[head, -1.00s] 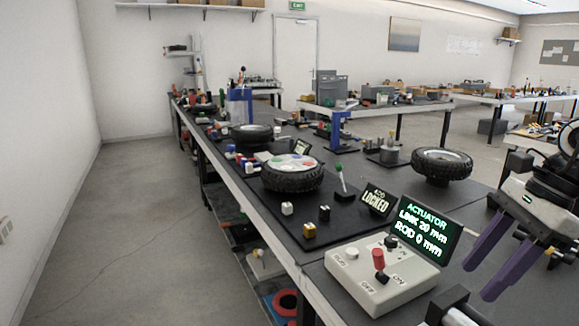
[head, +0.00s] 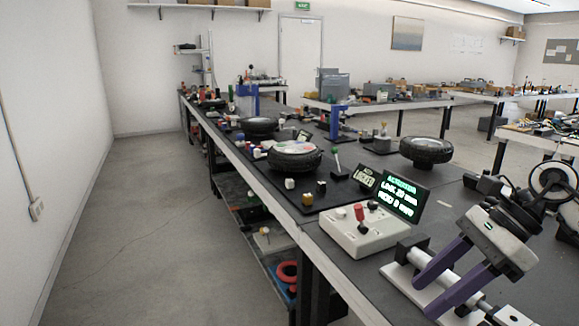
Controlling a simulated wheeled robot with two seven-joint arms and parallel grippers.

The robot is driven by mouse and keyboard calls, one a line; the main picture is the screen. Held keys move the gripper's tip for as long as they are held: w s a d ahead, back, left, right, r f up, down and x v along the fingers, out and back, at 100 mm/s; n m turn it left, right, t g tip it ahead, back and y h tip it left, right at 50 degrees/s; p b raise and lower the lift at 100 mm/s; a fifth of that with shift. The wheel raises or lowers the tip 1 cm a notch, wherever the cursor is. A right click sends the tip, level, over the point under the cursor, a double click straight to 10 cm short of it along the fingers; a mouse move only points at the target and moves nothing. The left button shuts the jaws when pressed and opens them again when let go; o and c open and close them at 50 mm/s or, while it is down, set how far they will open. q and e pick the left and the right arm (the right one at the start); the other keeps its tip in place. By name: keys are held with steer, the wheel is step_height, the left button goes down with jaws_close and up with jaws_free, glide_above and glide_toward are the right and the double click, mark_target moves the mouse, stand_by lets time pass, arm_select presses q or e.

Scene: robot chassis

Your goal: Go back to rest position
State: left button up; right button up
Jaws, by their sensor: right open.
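My right gripper (head: 440,278) shows at the lower right of the head view. Its two purple fingers are spread apart with nothing held between them. They point down and left, above or beside a silver rod device (head: 425,262) on the near bench; whether they touch it I cannot tell. My left gripper is not in view.
A control box (head: 365,232) with a red lever stands left of my right gripper, with the lit ACTUATOR display (head: 402,197) behind it. The bench (head: 330,205) carries wheels (head: 295,157) (head: 426,150) and small blocks. The floor aisle (head: 150,220) at left is clear.

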steer(key=s+a+m+t+y, duration=0.1)
steer(key=a+m+t+y, duration=0.4)
steer(key=a+m+y, duration=1.05)
steer(key=s+d+f+m+t+h+p, duration=0.15)
steer(key=f+m+t+h, duration=0.35)
steer(key=f+m+h, duration=0.65)
steer(key=s+d+f+m+t+h, duration=0.1)
steer(key=d+f+m+t+h, duration=0.2)
steer(key=f+m+t+h, duration=0.75)
steer(key=s+f+m+g+y, duration=0.1)
steer(key=s+f+m+g, duration=1.1)
steer(key=s, duration=0.4)
steer(key=shift+d+f, duration=0.15)
steer(key=shift+d, duration=0.2)
steer(key=shift+g+y, duration=0.25)
